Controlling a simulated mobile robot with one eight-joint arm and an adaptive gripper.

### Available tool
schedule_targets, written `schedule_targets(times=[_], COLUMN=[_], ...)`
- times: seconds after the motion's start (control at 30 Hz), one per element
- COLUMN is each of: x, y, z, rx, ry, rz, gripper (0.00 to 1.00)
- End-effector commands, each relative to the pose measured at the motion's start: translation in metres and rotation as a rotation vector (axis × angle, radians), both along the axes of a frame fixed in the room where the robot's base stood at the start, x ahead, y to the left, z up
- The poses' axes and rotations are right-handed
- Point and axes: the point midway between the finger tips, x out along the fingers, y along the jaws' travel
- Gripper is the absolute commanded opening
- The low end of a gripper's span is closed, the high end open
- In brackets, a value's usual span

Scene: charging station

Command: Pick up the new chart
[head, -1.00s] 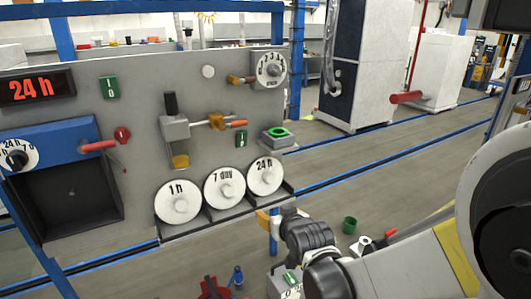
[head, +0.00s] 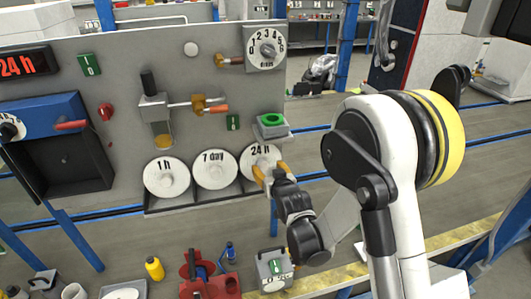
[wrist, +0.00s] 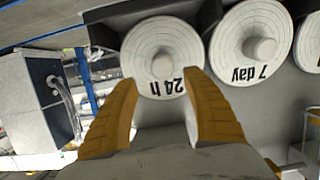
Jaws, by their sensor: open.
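Three round white charts stand in a row on a ledge of the grey panel: the 1 h chart (head: 166,186), the 7 day chart (head: 215,178) and the 24 h chart (head: 250,156). My gripper (head: 271,171) is open in front of the 24 h chart, its orange fingers over the chart's lower right. In the wrist view, the 24 h chart (wrist: 145,58) shows upside down, with its hub (wrist: 162,66) ahead of and between the fingertips (wrist: 160,82). The fingers hold nothing; whether they touch the chart is unclear. The 7 day chart also shows there (wrist: 235,68).
A red 24 h display (head: 17,66) and a blue-topped dark box (head: 85,178) sit at the panel's left. A valve arm (head: 185,103) and a green-topped block (head: 271,121) are above the charts. Several bottles and tools stand below.

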Motion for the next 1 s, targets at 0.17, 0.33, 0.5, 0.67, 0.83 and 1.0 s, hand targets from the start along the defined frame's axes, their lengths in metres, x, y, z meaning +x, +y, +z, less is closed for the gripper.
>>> schedule_targets(times=[0.17, 0.33, 0.5, 0.67, 0.83, 1.0], x=[0.013, 0.037, 0.051, 0.05, 0.05, 0.05], y=[0.006, 0.018, 0.021, 0.021, 0.021, 0.021], z=[-0.004, -0.011, -0.014, -0.014, -0.014, -0.014], rx=[-0.001, -0.001, 0.0, 0.0, 0.0, 0.0], ry=[0.0, 0.0, 0.0, 0.0, 0.0, 0.0], rz=[0.001, 0.0, 0.0, 0.0, 0.0, 0.0], gripper=[0.58, 0.58, 0.58, 0.58, 0.07, 0.0])
